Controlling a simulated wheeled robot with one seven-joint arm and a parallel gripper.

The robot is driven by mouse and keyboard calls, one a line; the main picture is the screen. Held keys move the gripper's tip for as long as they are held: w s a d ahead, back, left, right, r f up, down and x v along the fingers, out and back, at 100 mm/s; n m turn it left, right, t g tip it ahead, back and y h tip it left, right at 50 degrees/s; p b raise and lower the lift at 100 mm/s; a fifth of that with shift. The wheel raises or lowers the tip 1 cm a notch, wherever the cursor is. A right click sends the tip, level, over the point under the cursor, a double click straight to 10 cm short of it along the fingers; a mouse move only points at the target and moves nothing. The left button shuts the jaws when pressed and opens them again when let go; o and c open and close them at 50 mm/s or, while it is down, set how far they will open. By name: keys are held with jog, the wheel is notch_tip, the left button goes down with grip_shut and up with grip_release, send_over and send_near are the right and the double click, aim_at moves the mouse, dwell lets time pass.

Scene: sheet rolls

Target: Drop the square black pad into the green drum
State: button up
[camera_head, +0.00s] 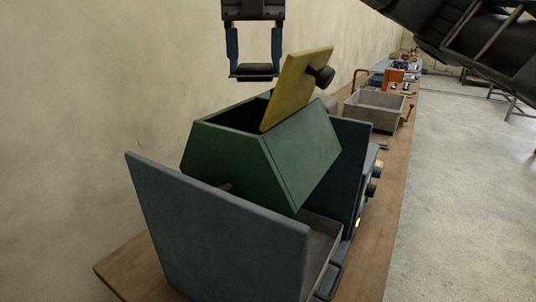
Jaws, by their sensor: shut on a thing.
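The green drum (255,158) is an angular box held between two blue-grey upright panels. Its top shows a dark opening (238,117), with a yellow lid (297,83) standing tilted up at the right of the opening. My gripper (254,72) is above the drum, pointing down, with its two blue fingers closed on the square black pad (254,72). The pad is seen nearly edge-on and hangs clear of the drum, above the opening and left of the lid. The inside of the drum is dark.
The lid has a black knob (321,75) on its right. A blue-grey panel (215,235) stands in front and a tray (320,245) lies below the drum. A grey bin (374,108) and clutter stand farther along the wooden bench (392,190). A wall is at the left.

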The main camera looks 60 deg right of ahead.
jog(key=shift+f+b, duration=2.55)
jog(key=shift+f, duration=0.25)
jog(key=o, duration=1.2)
jog(key=shift+c, duration=0.2)
notch_tip(320, 180, up, 8)
jog(key=shift+f, duration=0.1)
jog(key=shift+a, duration=0.1)
